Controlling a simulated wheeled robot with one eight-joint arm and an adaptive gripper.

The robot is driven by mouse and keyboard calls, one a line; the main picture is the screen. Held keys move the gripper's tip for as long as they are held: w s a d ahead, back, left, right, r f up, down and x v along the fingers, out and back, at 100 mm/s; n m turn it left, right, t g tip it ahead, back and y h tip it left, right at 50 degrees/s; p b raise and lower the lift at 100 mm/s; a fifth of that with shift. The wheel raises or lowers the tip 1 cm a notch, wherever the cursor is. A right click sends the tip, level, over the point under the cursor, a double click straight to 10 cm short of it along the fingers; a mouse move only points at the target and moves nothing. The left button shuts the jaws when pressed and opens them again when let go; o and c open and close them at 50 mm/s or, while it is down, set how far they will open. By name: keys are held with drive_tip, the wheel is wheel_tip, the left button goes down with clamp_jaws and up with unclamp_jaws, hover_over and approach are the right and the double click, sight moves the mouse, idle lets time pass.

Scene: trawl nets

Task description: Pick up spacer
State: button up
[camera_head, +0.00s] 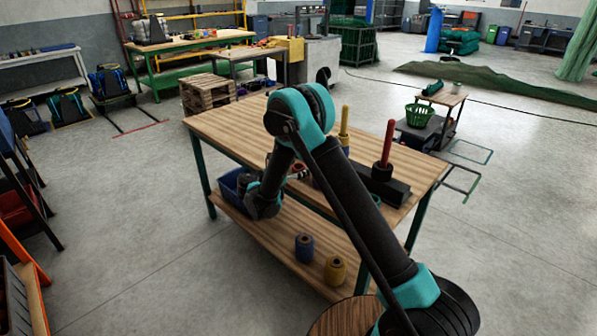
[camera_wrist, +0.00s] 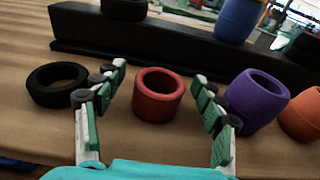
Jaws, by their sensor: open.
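A short red hollow ring (camera_wrist: 158,108), likely a spacer, stands upright on the wooden tabletop in the wrist view. My gripper (camera_wrist: 157,77) is open, with its green-padded fingers on either side of the red ring and gaps visible between them. A low black ring (camera_wrist: 57,98) lies to the left. A purple hollow cylinder (camera_wrist: 257,98) stands close to the right finger, and an orange one (camera_wrist: 303,115) stands beyond it. In the head view, my arm partly hides the tabletop around the gripper.
A long black base (camera_wrist: 150,43) lies behind the rings, with a blue cylinder (camera_wrist: 239,18) on or behind it. In the head view, a red post (camera_head: 387,144) and a yellow post (camera_head: 345,117) rise from the bench (camera_head: 425,172).

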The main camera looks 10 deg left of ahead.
drive_tip(key=shift+w, duration=0.1)
drive_tip(key=shift+c, duration=0.6)
drive_tip(key=shift+d, duration=0.1)
drive_tip(key=c, duration=1.1)
wheel_tip(320, 180, up, 20)
drive_tip(key=shift+r, duration=0.1)
